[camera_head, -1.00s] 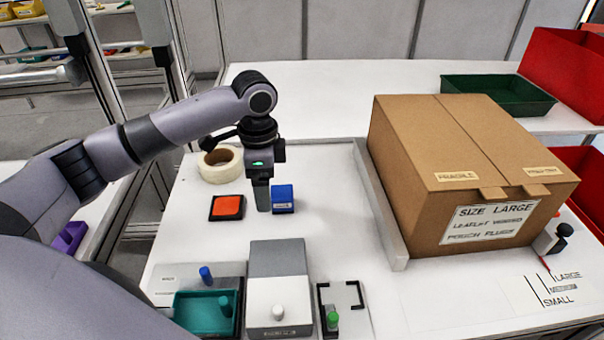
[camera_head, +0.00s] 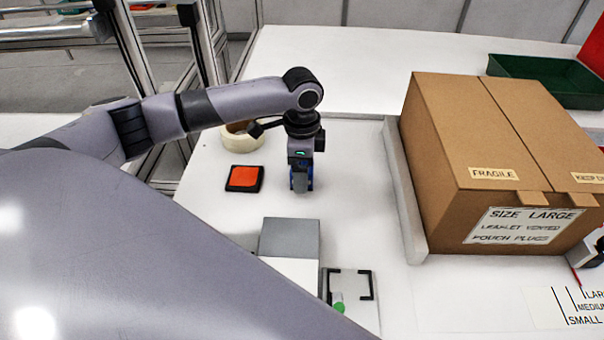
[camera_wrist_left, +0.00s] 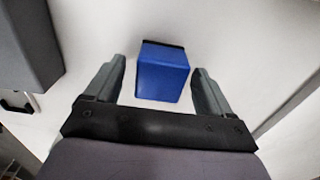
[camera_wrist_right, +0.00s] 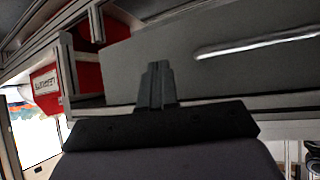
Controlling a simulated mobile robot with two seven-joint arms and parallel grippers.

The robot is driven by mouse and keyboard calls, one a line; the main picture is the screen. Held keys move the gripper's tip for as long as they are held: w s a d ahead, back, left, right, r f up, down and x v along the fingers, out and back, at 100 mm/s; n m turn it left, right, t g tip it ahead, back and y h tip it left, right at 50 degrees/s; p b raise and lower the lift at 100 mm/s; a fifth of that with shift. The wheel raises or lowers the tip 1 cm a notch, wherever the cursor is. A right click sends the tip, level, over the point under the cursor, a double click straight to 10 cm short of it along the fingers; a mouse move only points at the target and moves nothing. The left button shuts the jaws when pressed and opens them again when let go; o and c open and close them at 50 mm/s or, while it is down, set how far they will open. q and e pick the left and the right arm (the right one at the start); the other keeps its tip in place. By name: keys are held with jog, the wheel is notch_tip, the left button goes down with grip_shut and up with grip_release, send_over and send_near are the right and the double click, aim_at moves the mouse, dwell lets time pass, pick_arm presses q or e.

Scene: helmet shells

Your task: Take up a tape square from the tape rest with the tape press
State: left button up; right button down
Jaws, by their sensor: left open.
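A blue block (camera_head: 309,180), which looks like the tape press, stands on the white table, mostly hidden behind my left gripper in the head view. In the left wrist view the blue block (camera_wrist_left: 163,74) has a dark edge at its far side. My left gripper (camera_head: 300,188) is open and points down at it. Its fingers (camera_wrist_left: 159,80) are on either side of the block, with gaps visible on both sides. An orange square on a black base (camera_head: 244,178), perhaps the tape rest, lies left of the gripper. My right gripper (camera_wrist_right: 157,75) is shut and empty.
A tape roll (camera_head: 241,135) lies behind the orange square. A grey and white box (camera_head: 289,238) and a black-cornered fixture (camera_head: 350,285) with a green knob are in front. A large carton (camera_head: 515,150) stands right, beside a grey rail (camera_head: 404,190). Table between is clear.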

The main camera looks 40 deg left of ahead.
pick_arm(q)
jog(key=shift+c, duration=0.3)
jog(key=c, duration=1.1)
jog(key=shift+r, duration=0.15)
notch_tip(320, 180, up, 20)
jog(key=shift+f+p, duration=0.1)
jog(key=shift+p, duration=0.55)
